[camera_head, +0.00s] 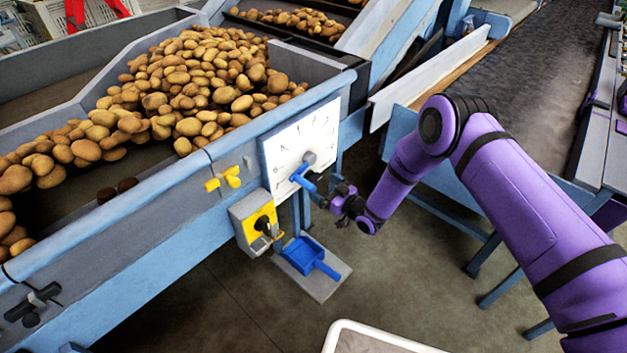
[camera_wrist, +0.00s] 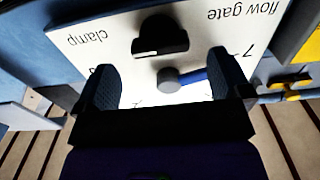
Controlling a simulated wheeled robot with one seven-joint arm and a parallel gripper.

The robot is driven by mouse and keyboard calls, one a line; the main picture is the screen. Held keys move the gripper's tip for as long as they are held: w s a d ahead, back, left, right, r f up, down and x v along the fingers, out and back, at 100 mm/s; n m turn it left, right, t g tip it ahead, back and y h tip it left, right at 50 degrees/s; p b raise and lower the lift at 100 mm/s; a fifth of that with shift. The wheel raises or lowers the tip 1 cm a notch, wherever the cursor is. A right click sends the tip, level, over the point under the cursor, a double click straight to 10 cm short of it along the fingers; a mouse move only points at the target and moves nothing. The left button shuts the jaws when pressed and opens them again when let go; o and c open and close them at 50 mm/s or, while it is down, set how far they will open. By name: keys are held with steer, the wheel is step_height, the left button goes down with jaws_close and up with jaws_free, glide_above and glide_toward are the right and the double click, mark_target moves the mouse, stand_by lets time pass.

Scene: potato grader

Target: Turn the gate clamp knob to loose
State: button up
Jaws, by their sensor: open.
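The white flow gate plate (camera_head: 285,145) is on the end of the blue grader frame. In the wrist view the plate (camera_wrist: 215,35) appears upside down, with the words "flow gate" and "clamp". The black clamp knob (camera_wrist: 160,36) sits beside the word "clamp", just beyond my fingertips. A grey hub (camera_wrist: 180,80) with a blue lever (camera_head: 305,179) is on the same plate. My gripper (camera_wrist: 161,78) is open and empty, facing the plate, with the hub showing between its fingers. In the head view my gripper (camera_head: 331,198) is close to the plate; I cannot make out the clamp knob there.
A yellow tap-like handle (camera_head: 224,178) is left of the plate. A yellow-faced switch box (camera_head: 258,222) hangs below left. A blue scoop (camera_head: 305,256) is on a grey base underneath. Potatoes (camera_head: 190,85) fill the hopper. Open floor lies below right.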

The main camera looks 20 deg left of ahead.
mark_target(316, 181)
steer(key=shift+x, duration=2.6)
steer(key=shift+c, duration=0.4)
steer(key=c, duration=0.9)
steer(key=shift+o, duration=0.2)
